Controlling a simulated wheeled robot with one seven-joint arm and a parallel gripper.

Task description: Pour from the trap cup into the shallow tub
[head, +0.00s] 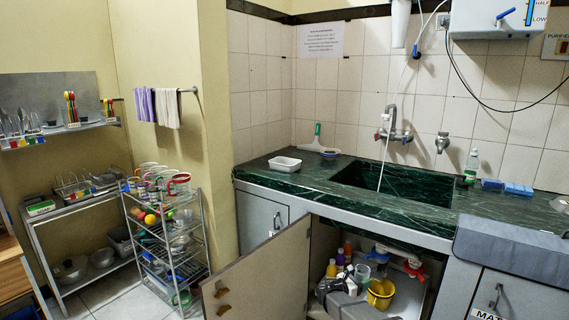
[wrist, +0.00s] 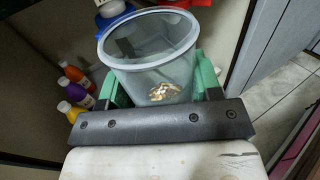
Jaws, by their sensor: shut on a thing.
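The trap cup is a clear, bluish cup with a round open rim (wrist: 150,50). Small brownish bits show at its bottom in the wrist view. My gripper (wrist: 160,78) is shut on it, with a green finger on each side. In the head view, the cup (head: 363,271) is inside the open cabinet under the sink. My gripper (head: 349,282) is partly hidden there. The shallow tub (head: 285,164) is white and sits on the green counter, left of the sink basin. It looks empty from here.
The cabinet door (head: 262,280) stands open to the left. A yellow bucket (head: 381,294), several bottles (wrist: 75,83) and red-handled pipework (head: 413,268) crowd the cabinet. The counter edge (head: 340,216) is above. Counter around the tub is mostly clear. A loaded rack (head: 165,240) stands left.

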